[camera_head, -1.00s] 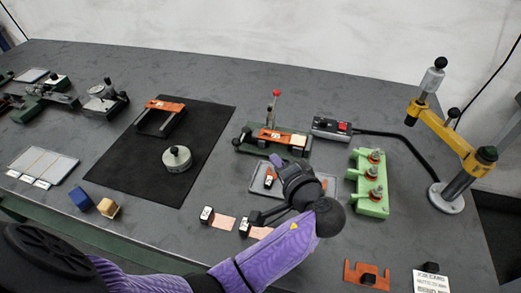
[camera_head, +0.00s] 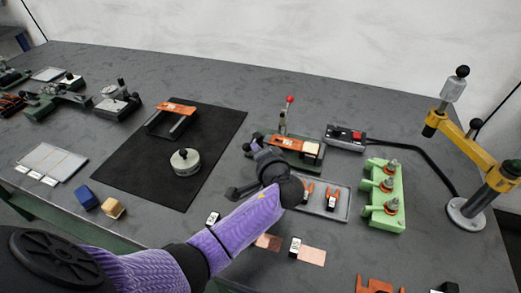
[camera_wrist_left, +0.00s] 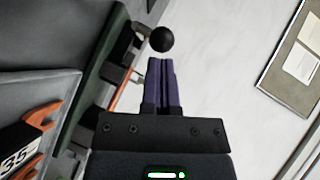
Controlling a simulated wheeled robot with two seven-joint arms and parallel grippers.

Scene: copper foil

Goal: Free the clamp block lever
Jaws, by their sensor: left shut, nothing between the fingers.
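The clamp block (camera_head: 312,164) has a green base with an orange plate and a pale block on top, near the middle of the table. An upright lever with a red ball (camera_head: 290,98) rises behind it. A black ball knob (camera_head: 247,147) is at its left end; what looks like the same knob shows in the left wrist view (camera_wrist_left: 162,39), just beyond my fingertips. My left gripper (camera_head: 257,141) is shut and empty, its purple fingers beside the block's left end. Whether they touch the knob I cannot tell. My gripper and wrist hide part of the block's front left. My right gripper is out of view.
A grey tray (camera_head: 344,204) with orange forked pieces lies in front of the block. A green stand (camera_head: 400,206) with several posts is to the right, a yellow jointed arm (camera_head: 464,143) beyond it. A black mat (camera_head: 215,130) lies left. A switch box (camera_head: 345,138) stands behind right.

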